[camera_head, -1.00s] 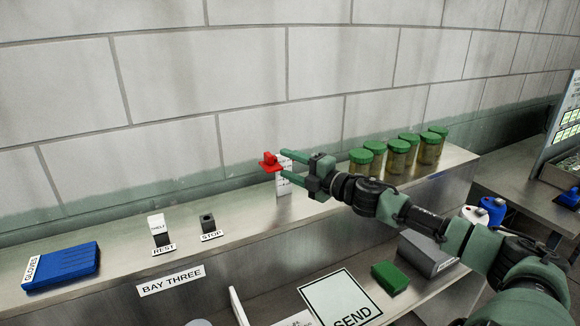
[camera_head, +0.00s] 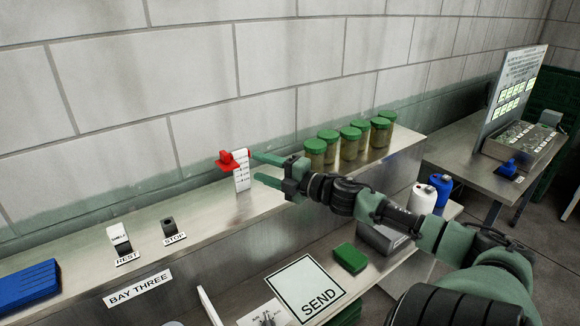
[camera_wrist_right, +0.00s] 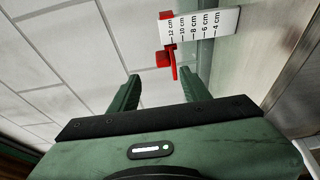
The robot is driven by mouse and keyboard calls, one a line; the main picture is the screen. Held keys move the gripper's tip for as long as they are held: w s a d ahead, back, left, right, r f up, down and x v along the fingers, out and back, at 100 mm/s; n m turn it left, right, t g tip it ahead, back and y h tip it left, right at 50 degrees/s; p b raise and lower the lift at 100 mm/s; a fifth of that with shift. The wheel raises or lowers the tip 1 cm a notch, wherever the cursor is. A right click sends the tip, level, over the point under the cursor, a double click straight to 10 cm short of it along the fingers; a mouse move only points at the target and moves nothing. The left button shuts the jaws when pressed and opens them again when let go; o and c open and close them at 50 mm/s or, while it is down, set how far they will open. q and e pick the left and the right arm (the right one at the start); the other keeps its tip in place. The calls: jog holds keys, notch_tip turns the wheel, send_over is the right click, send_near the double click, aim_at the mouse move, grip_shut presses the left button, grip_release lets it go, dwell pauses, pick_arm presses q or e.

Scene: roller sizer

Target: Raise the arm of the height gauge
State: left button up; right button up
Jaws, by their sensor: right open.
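The height gauge (camera_head: 242,173) is a white upright scale on the steel shelf against the wall. Its red arm (camera_head: 228,160) is near the top of the scale and juts to the left. In the wrist view the scale (camera_wrist_right: 213,24) reads from 4 to 12 cm, and the red arm (camera_wrist_right: 166,58) is near the 12 cm mark. My right gripper (camera_head: 257,168) is open and empty, its fingertips just right of the gauge and apart from it. In the wrist view the red arm shows beyond the gap between the fingers (camera_wrist_right: 161,80). My left gripper is not in view.
Several green-lidded jars (camera_head: 350,142) stand right of the gauge on the shelf. The REST switch (camera_head: 120,240) and STOP switch (camera_head: 170,228) are to its left, past bare shelf. A SEND board (camera_head: 305,285) and green block (camera_head: 349,258) lie lower, below my right arm.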

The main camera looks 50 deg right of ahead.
jog(key=s+d+p, duration=0.1)
jog(key=s+p, duration=0.5)
jog(key=s, duration=0.2)
dwell(0.5)
jog(key=shift+d, duration=0.15)
dwell(0.4)
dwell(0.4)
